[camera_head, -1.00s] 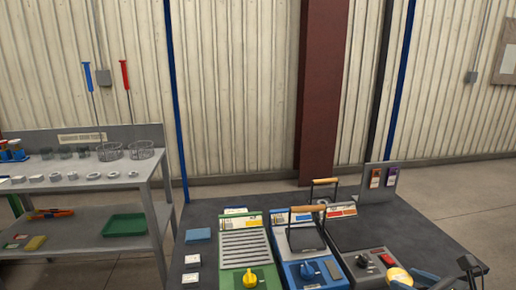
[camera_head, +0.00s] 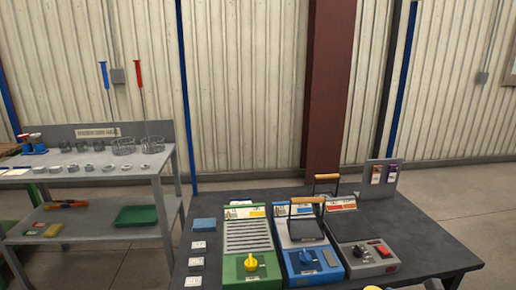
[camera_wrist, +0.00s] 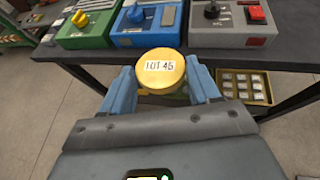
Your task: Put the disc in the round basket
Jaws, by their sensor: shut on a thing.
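A gold disc with a white label reading LOT 45 (camera_wrist: 160,72) is in the wrist view, held between the two blue fingers of my gripper (camera_wrist: 161,80). My gripper is shut on it, in front of the workbench edge. In the head view only a sliver of yellow, likely the disc, shows at the bottom edge. Two wire baskets stand on the left shelf's top at the back: one with a blue-handled rod (camera_head: 123,146) and one with a red-handled rod (camera_head: 153,144). I cannot tell their shapes apart clearly. Both are far from my gripper.
A dark workbench (camera_head: 415,228) carries a green unit (camera_head: 248,262), a blue unit (camera_head: 310,262) and a grey unit (camera_head: 365,257). The grey shelf (camera_head: 160,172) holds several metal rings, cups and a green tray (camera_head: 136,216). Floor (camera_head: 118,262) shows between shelf and bench.

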